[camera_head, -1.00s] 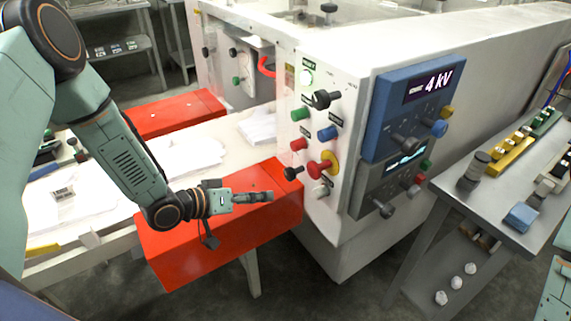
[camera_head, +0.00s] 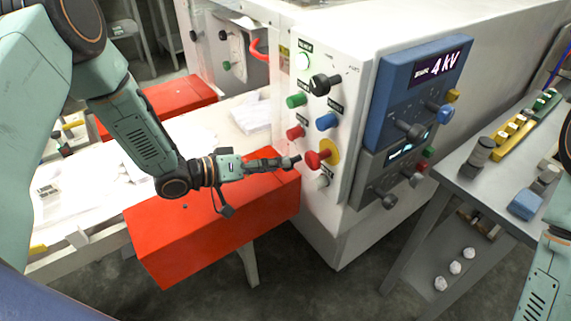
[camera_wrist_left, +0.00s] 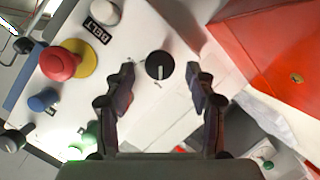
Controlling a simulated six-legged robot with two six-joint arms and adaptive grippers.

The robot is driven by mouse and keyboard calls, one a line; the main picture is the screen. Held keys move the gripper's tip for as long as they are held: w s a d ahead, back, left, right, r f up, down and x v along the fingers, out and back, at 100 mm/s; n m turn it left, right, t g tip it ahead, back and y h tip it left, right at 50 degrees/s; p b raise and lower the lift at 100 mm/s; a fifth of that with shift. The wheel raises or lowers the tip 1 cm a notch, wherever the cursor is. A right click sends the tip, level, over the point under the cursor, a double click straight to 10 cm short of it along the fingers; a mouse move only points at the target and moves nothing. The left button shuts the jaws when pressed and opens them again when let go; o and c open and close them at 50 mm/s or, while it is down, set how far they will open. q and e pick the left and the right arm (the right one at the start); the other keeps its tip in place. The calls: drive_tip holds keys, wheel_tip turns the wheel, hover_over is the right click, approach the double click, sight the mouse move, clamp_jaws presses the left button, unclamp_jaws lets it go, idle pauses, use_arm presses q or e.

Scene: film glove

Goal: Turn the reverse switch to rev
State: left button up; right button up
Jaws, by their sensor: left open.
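In the left wrist view a round black rotary knob (camera_wrist_left: 159,65), which looks like the reverse switch, sits on the white panel. Its pale pointer line runs roughly up and down in that picture; the small marks beside it are unreadable. My left gripper (camera_wrist_left: 158,88) is open, its two dark fingers on either side of the knob, with no clear contact visible. In the head view my left gripper (camera_head: 284,163) reaches the panel's left edge below the red button (camera_head: 295,132), largely covering the knob there. My right gripper is out of view; only part of the right arm shows.
A red emergency button (camera_wrist_left: 59,63) on a yellow disc and a white button (camera_wrist_left: 105,12) by the BELT label are close by. A larger black knob (camera_head: 325,84) sits higher. A red box (camera_head: 215,225) lies below my left arm. A grey side table (camera_head: 490,190) stands right.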

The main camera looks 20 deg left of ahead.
sight(292, 161)
use_arm(q)
drive_tip(key=x, duration=0.3)
drive_tip(key=shift+s, duration=0.1)
drive_tip(key=shift+w+d+f, duration=0.1)
drive_tip(key=shift+w+d, duration=0.15)
drive_tip(key=shift+w, duration=0.1)
drive_tip(key=shift+s, duration=0.1)
drive_tip(key=shift+c, duration=0.8)
drive_tip(key=c, duration=1)
